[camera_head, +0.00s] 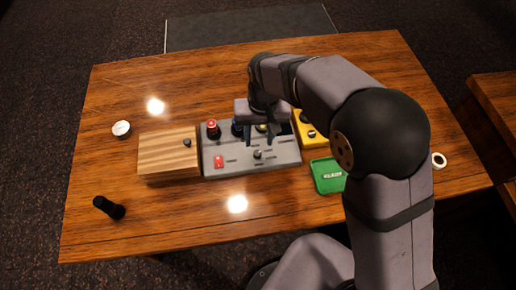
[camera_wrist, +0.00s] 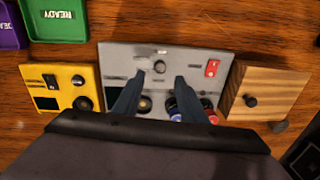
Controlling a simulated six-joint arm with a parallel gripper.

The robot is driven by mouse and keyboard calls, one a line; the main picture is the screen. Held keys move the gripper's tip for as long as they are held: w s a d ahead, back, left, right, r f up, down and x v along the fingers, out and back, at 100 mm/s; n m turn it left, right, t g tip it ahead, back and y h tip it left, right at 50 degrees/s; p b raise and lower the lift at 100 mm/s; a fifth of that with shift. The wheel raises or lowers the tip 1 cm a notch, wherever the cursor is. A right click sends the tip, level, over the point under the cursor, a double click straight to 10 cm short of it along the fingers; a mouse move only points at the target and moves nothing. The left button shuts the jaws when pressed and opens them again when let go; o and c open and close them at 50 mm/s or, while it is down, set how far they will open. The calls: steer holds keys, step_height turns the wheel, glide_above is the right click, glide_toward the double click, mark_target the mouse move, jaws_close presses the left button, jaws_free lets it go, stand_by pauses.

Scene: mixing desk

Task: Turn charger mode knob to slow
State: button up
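No label naming the charger is readable, so I cannot tell which knob is the charger mode knob. The grey panel (camera_head: 228,165) carries a small grey knob (camera_head: 257,154), a red switch (camera_head: 219,161) and several round controls along its far side. In the wrist view the small knob (camera_wrist: 159,66) shows just ahead of and between the fingertips. My gripper (camera_wrist: 160,76) is open and empty over the grey panel, fingers pointing down; contact cannot be judged.
A wooden box (camera_head: 160,158) with a black knob (camera_head: 187,142) stands left of the panel. A green tray (camera_head: 325,178) lies to the right, with a purple tray (camera_wrist: 10,26) in the wrist view. A black cylinder (camera_head: 108,207) and white dial (camera_head: 121,128) are at left.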

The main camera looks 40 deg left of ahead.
mark_target(258, 154)
steer(key=shift+s+a+f+p, duration=0.1)
steer(key=shift+f+p, duration=0.45)
steer(key=shift+f, duration=1.25)
steer(key=shift+s+a+f+p, duration=0.1)
steer(key=shift+f+p, duration=0.45)
steer(key=shift+f, duration=1.25)
steer(key=shift+d, duration=0.1)
jaws_close()
